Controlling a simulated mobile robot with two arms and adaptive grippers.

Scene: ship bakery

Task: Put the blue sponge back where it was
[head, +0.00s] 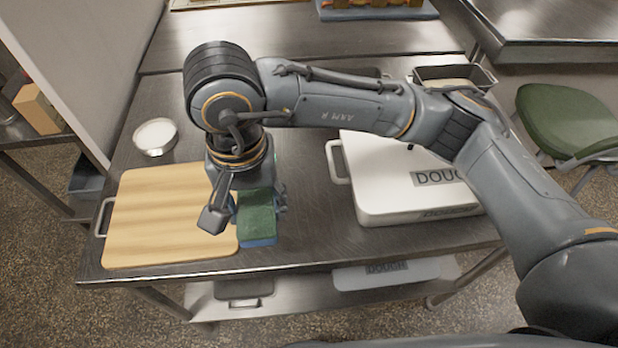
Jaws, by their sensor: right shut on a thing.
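The blue sponge (258,241), with a green upper layer, is at the right edge of the wooden cutting board (165,213) near the table's front. My right gripper (247,211) reaches down from above with its fingers on either side of the sponge and is shut on it. The gripper hides the sponge's back end. I cannot tell whether the sponge touches the table or hangs just above it. My left gripper is not in view.
A white dough box (385,190) stands right of the sponge on the steel table (310,220). A white-filled round bowl (155,136) is behind the board. A dark loaf pan (455,75) stands back right, partly behind my arm. Bare steel lies between the sponge and the box.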

